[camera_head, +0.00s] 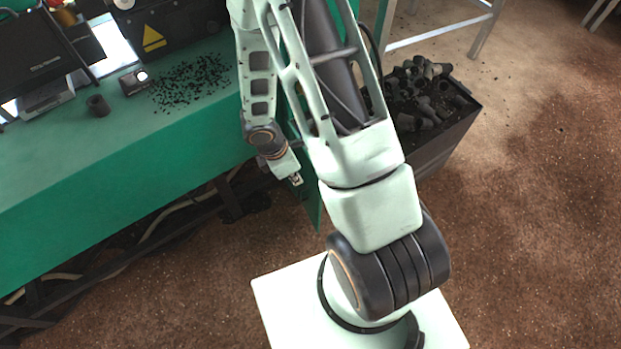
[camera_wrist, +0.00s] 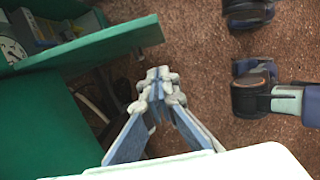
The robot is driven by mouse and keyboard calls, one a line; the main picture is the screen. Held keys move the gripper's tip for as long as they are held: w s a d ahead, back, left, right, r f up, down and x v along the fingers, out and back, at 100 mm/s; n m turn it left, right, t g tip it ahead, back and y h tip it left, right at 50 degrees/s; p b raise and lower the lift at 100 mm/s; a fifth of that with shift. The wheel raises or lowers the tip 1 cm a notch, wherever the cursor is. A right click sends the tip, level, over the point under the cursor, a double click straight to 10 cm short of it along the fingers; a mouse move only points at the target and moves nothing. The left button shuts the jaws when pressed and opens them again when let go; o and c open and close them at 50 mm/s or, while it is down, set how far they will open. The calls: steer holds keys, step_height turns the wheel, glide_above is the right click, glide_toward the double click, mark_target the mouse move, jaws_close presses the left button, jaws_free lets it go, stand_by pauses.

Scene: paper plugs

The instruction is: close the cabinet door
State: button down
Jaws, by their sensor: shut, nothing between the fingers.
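The cabinet door (camera_head: 313,207) is a green upright panel in the head view, mostly hidden behind my arm. It stands out from the front of the green bench (camera_head: 110,185), so it is open. My gripper (camera_head: 297,180) points down just left of the door, in front of the bench. In the wrist view my gripper (camera_wrist: 158,82) has its fingertips together, with nothing between them. A green panel (camera_wrist: 105,45) with a thick edge, probably the door, lies just beyond the fingertips there. I cannot tell whether they touch it.
A dark bin (camera_head: 437,140) of black plugs stands right of the door. A black plug (camera_head: 97,105) and dark crumbs (camera_head: 190,82) lie on the bench. Dark rails and hoses run under the bench.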

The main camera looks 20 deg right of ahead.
steer(key=d+f, duration=0.3)
steer(key=d, duration=0.2)
steer(key=shift+w+f, duration=0.2)
steer(key=shift+f, duration=0.05)
steer(key=shift+b, duration=0.4)
